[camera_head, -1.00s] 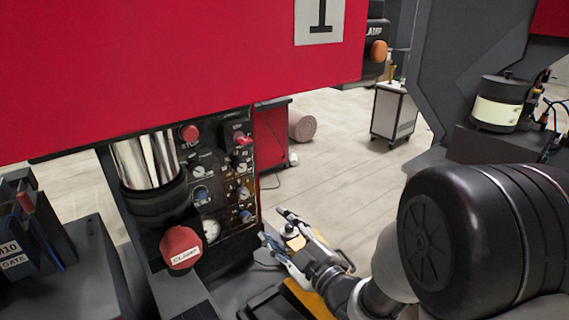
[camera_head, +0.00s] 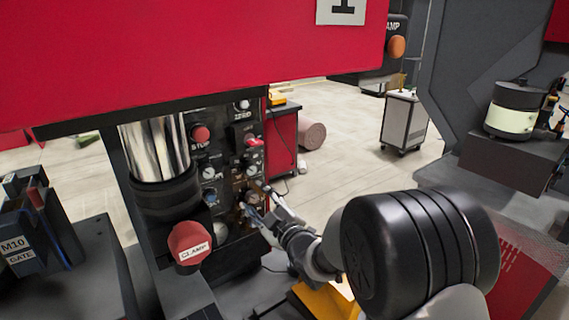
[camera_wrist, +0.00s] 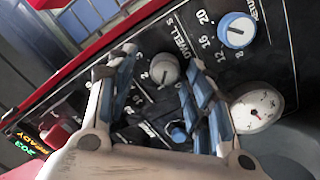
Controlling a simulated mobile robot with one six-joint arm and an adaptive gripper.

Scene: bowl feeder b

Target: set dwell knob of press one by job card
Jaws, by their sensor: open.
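The control panel of press one (camera_head: 225,150) faces me under the red housing marked 1 (camera_head: 342,10). In the wrist view a grey round knob (camera_wrist: 165,69) with a pointer line sits beside the printed word DWELL. My gripper (camera_wrist: 163,63) is open, and the grey knob shows between its two blue-padded fingertips. I cannot tell whether they touch it. In the head view my gripper (camera_head: 256,204) is at the panel's lower right and hides some of its controls. I cannot make out a job card.
A blue-rimmed knob (camera_wrist: 237,31), a white gauge (camera_wrist: 257,110) and a small blue control (camera_wrist: 179,132) lie close around my fingers. A red clamp button (camera_head: 189,243) sticks out left of my gripper. A red cart (camera_head: 283,140) stands behind the panel.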

